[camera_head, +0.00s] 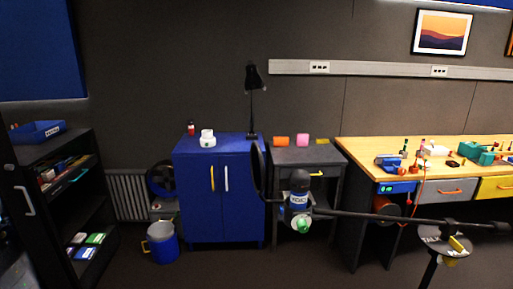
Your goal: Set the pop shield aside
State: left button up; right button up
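A black round disc that looks like the pop shield (258,167) shows almost edge-on, in front of the right side of the blue cabinet. It stands upright just left of a microphone (299,188) with a dark head and a labelled body. The microphone is at the left end of a dark boom (400,217) that runs to the right. Neither of my grippers is in view.
A blue cabinet (201,191) and a dark side table (302,156) stand behind. A wooden workbench (372,160) with tools is at the right. A round plate reading "TALK" (432,239) sits below the boom. A dark shelf (85,220) and a blue bucket (163,246) are at the left.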

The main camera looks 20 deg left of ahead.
aim_at(258, 165)
jog(key=z, duration=1.4)
jog(key=i, duration=1.65)
jog(key=u, duration=2.2)
